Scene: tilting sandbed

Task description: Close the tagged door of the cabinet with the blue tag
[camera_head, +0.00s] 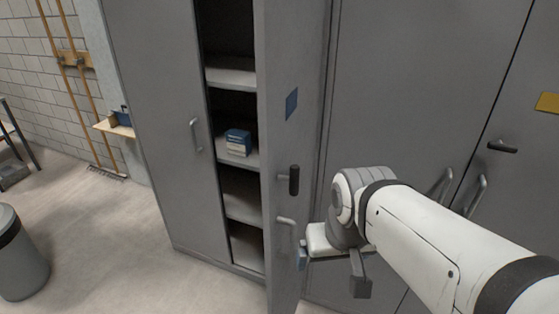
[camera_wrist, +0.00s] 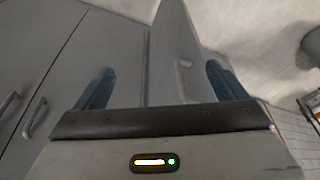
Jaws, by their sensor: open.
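The tagged door (camera_head: 283,130) of the grey cabinet stands open, swung out toward me, with a blue tag (camera_head: 291,103) on its upper part. It has a dark handle (camera_head: 293,180) and a pale pull handle (camera_head: 286,238) below. The cabinet's shelves (camera_head: 232,77) show through the gap. My gripper (camera_head: 330,272) is beside the door's lower part, to its right; I cannot tell whether it touches. In the wrist view, my open gripper (camera_wrist: 158,90) has its blue fingertips apart, with the door (camera_wrist: 172,60) and its pale handle (camera_wrist: 181,80) showing between them.
A blue-and-white box (camera_head: 238,142) sits on a cabinet shelf. The cabinet's left door (camera_head: 160,120) is shut. Another grey cabinet (camera_head: 400,90) with a yellow tag (camera_head: 548,102) stands at right. A grey bin (camera_head: 20,260) stands at left, with open floor (camera_head: 110,240) between.

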